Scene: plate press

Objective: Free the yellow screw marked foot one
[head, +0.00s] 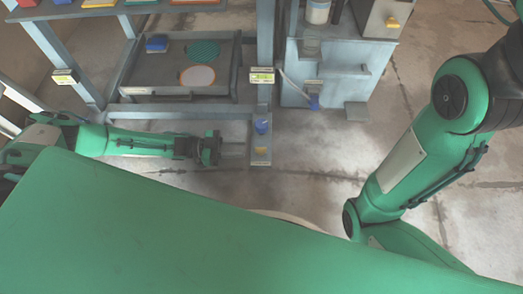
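A small yellow piece (261,150), which looks like the yellow screw, sits low on the grey foot plate (260,161) of the rack's right post. Any mark on it is too small to read. A blue knob-like piece (262,127) sits just above it on the same post. My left gripper (243,150) reaches in from the left, low near the floor. Its two thin fingers look spread and empty, pointing right, with the tips close to the left of the yellow piece. I cannot tell whether they touch it. My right arm shows at the right, but its gripper is out of view.
The grey rack (180,113) holds a shelf with a blue block (157,43), a green disc (203,50) and a pale disc (198,76). A grey-blue cabinet (325,80) with a blue piece (314,102) stands to the right. The floor (310,165) between is clear.

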